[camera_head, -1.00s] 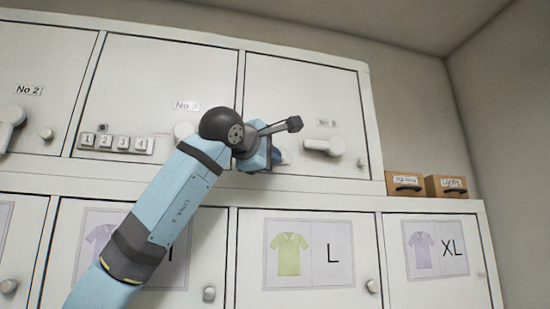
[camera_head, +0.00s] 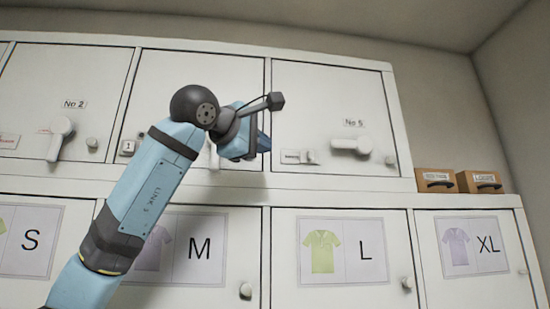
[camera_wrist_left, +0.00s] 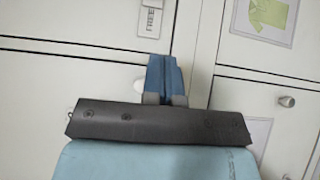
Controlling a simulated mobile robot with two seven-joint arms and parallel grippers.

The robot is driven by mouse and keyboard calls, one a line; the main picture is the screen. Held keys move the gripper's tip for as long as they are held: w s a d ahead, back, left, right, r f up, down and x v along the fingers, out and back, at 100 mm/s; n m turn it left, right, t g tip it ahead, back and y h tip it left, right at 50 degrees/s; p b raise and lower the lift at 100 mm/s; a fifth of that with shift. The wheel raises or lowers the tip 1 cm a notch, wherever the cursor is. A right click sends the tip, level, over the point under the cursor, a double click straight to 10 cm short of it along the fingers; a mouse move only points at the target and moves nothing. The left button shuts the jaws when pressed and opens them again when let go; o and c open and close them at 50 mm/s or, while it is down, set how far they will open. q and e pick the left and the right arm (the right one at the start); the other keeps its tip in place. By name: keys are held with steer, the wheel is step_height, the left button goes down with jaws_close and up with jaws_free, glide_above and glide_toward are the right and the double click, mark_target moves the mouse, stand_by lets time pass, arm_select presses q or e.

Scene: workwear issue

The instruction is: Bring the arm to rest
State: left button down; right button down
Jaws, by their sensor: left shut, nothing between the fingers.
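My left arm (camera_head: 150,200) reaches up from the lower left in the head view, in front of the white lockers. My left gripper (camera_head: 263,143) is at the arm's upper end, in front of the upper row near the gap between two doors. It is partly hidden by my own wrist parts. In the left wrist view its blue fingers (camera_wrist_left: 164,62) lie together with nothing between them. White locker fronts are behind them. My right gripper is in neither view.
The upper doors carry protruding handles, such as those on No 2 (camera_head: 60,136) and No 5 (camera_head: 350,145). Lower doors have shirt cards, including L (camera_head: 343,246) and XL (camera_head: 471,243), and small knobs. Two brown boxes (camera_head: 436,181) (camera_head: 480,182) stand on the ledge at right.

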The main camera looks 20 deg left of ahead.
arm_select(q)
steer(key=shift+v, duration=1)
steer(key=shift+w, duration=0.2)
steer(key=shift+s+a+r, duration=0.1)
